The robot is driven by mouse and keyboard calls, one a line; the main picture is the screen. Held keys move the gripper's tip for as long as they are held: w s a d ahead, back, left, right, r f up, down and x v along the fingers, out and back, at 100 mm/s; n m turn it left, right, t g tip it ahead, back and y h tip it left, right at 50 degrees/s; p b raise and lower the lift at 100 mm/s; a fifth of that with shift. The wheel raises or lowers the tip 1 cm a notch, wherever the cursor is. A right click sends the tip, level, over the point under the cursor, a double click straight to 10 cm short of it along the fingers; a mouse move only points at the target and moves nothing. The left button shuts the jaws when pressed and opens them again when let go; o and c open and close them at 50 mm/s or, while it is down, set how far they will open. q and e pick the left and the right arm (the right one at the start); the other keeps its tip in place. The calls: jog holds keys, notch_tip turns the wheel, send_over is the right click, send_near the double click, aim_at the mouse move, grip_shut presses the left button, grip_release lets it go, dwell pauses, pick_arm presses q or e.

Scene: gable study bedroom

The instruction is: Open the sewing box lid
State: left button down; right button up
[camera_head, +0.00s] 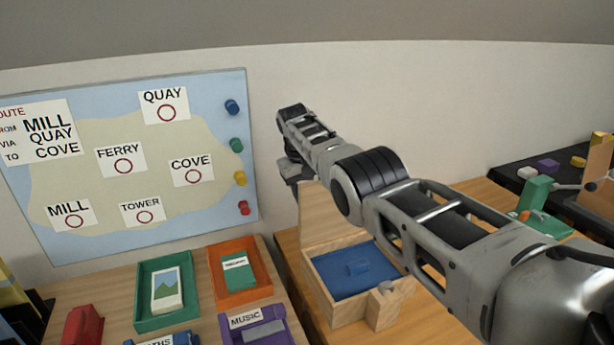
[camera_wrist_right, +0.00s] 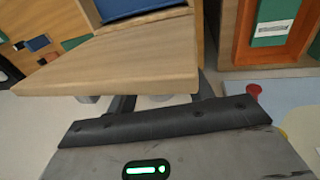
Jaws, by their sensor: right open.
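The sewing box (camera_head: 345,312) is a light wooden box with a blue inside, on the desk right of centre in the head view. Its lid (camera_head: 322,213) stands up at the box's back left side, so the box is open. My right arm reaches across above the box. My right gripper (camera_head: 290,172) is at the far side of the lid, near its top edge, partly hidden. In the right wrist view the lid (camera_wrist_right: 115,65) spans in front of the open gripper (camera_wrist_right: 160,100); contact is unclear. My left gripper is not in view.
A map board (camera_head: 110,200) leans on the wall at left. A green tray (camera_head: 142,313) and an orange tray (camera_head: 216,280) stand left of the box. A purple item marked MUSIC (camera_head: 262,334) is in front. A green device (camera_head: 538,190) is at right.

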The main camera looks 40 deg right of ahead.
pick_arm(q)
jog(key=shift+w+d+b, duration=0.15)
jog(key=shift+b, duration=0.35)
pick_arm(e)
jog(key=v, duration=1.5)
jog(key=shift+a+r, duration=0.15)
jog(key=shift+r, duration=0.15)
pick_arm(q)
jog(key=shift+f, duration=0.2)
